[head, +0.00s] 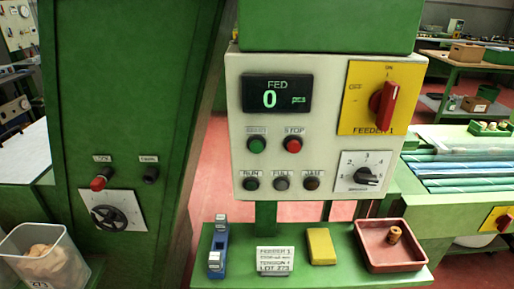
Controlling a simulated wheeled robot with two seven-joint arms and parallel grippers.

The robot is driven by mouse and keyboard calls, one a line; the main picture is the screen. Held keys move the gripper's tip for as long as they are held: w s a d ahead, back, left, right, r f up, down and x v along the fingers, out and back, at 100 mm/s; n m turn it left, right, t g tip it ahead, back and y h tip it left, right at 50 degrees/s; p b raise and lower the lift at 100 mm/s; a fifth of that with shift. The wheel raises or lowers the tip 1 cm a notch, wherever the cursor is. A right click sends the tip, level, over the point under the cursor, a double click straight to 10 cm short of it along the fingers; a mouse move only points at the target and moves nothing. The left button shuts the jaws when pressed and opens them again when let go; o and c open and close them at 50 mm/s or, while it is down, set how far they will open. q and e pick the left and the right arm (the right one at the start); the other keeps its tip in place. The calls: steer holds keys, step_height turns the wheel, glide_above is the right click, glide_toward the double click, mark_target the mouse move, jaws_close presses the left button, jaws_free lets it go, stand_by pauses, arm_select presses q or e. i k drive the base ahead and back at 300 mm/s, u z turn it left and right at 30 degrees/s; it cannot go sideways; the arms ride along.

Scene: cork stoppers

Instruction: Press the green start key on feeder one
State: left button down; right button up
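The green start key (256,144) is a round button on the pale control panel (315,190) of feeder one. It sits under the black display (277,94), which reads FED 0 pcs. A red stop button (294,145) is to its right. The yellow plate labelled FEEDER 1 (356,98) carries a red rotary switch (384,104) that stands near upright. The label above the green key is small and blurred. Neither of my grippers is in view, and nothing covers the key.
Dark RUN, FULL and JAM lamps (281,183) and a selector knob (366,176) sit lower on the panel. Below is a green shelf with a blue tool (218,249), a lot card (274,261), a yellow block (321,246) and a red tray (371,256) holding a cork. A green cabinet (120,60) stands left.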

mark_target(256, 146)
steer(key=u, duration=1.75)
steer(key=k, duration=0.8)
steer(key=z, duration=1.1)
steer(key=i, duration=0.5)
steer(key=z, duration=0.05)
